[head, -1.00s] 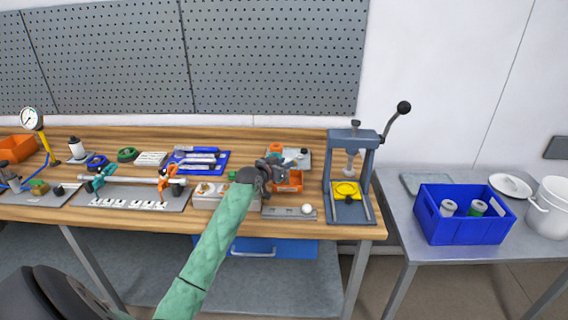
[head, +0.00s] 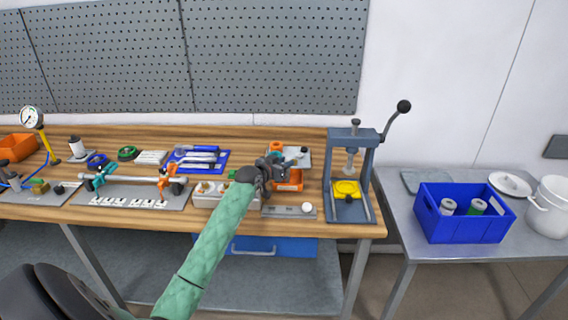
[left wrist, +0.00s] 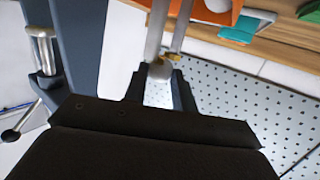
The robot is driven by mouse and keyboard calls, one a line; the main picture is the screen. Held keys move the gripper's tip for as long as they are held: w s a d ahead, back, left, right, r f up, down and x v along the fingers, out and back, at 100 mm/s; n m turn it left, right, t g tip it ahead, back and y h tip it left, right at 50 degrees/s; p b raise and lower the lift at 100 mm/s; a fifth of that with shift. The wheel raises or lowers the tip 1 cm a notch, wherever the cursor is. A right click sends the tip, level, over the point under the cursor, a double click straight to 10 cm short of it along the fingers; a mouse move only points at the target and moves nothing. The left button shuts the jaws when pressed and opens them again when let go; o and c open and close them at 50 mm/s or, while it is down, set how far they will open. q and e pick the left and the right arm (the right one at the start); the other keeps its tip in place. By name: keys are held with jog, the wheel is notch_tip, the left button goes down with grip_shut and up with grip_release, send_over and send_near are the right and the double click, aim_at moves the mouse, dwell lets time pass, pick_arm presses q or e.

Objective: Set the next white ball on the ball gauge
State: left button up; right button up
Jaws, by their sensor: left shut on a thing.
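My left gripper (head: 277,171) is over the front right of the wooden bench, close to a small orange bin (head: 289,187). A low grey plate (head: 280,212), which looks like the ball gauge, lies at the bench's front edge, below the gripper in the picture. One white ball (head: 307,208) sits near its right end. My right gripper is not in view.
A dark press (head: 337,205) with a yellow pad (head: 346,189) stands just right of the plate. A pale box (head: 207,201) is left of it, and a blue tray (head: 181,168) lies behind. A blue crate (head: 463,228) stands on the grey side table.

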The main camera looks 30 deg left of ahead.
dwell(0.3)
pick_arm(q)
jog(key=shift+f, duration=0.25)
dwell(0.4)
jog(key=o, duration=1)
